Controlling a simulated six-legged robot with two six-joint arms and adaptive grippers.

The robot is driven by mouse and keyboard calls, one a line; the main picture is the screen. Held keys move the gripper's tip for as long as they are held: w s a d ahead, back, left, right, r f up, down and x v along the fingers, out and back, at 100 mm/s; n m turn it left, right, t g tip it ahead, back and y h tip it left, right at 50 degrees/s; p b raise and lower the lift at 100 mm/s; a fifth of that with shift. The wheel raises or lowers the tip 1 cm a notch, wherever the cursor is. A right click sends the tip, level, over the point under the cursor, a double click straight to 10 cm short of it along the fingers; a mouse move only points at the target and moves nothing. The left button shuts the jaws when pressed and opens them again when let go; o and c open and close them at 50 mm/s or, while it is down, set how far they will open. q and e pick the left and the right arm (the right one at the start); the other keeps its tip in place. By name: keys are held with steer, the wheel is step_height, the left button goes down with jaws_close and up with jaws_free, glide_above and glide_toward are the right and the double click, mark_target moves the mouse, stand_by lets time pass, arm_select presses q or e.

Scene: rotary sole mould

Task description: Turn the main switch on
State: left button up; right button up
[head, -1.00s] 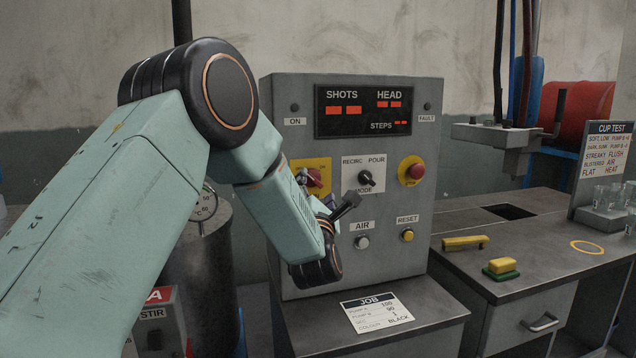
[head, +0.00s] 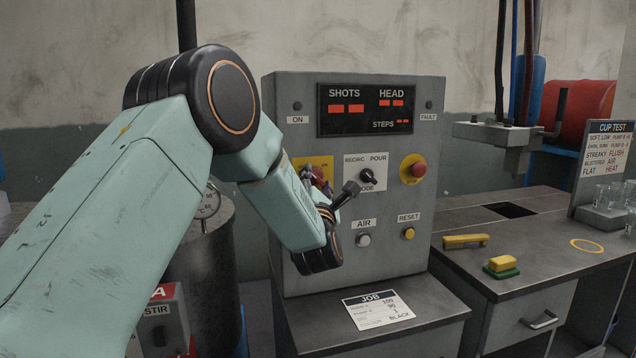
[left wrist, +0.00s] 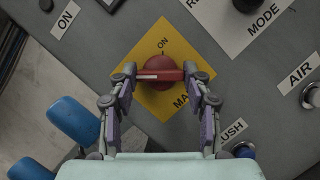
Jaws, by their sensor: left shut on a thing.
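The main switch is a red rotary handle (left wrist: 160,73) on a yellow plate (left wrist: 178,46) of the grey control panel. In the left wrist view its bar lies across the picture, with the word ON just above it. My left gripper (left wrist: 160,76) has a fingertip at each end of the bar and is shut on it. In the head view the red handle (head: 319,174) shows partly behind my left gripper (head: 335,194), and much of its plate is hidden. The ON lamp (head: 297,105) looks dark. My right gripper is not in view.
The mode knob (head: 367,176) and red stop button (head: 413,168) sit right of the switch. The AIR button (head: 363,240) and yellow RESET button (head: 408,233) are below. A job card (head: 378,310) lies on the ledge. A bench (head: 480,265) stands at right.

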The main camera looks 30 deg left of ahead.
arm_select(q)
steer(key=c, duration=0.4)
steer(key=shift+o, duration=0.2)
steer(key=shift+r+m+h, duration=0.1)
steer(key=shift+m+h, duration=0.2)
steer(key=shift+m, duration=0.1)
steer(key=m+p, duration=0.1)
steer(key=m, duration=0.1)
steer(key=m+h, duration=0.1)
steer(key=m, duration=0.1)
steer(key=shift+r+h+p, duration=0.15)
steer(key=shift+h+p, duration=0.15)
steer(key=shift+p, duration=0.05)
steer(key=m+p, duration=0.1)
steer(key=m, duration=0.1)
steer(key=m+g+h+p, duration=0.1)
steer(key=m+p, duration=0.1)
steer(key=shift+r+m, duration=0.2)
steer(key=shift+m, duration=0.1)
steer(key=m+g+p, duration=0.1)
steer(key=m+p, duration=0.2)
steer(key=m+g+p, duration=0.2)
steer(key=m+p, duration=0.1)
steer(key=p, duration=0.1)
steer(key=shift+r+h, duration=0.15)
steer(key=shift+h, duration=0.25)
steer(key=shift+m+g+p, duration=0.6)
steer(key=shift+m+p, duration=0.3)
steer(key=shift+p, duration=0.8)
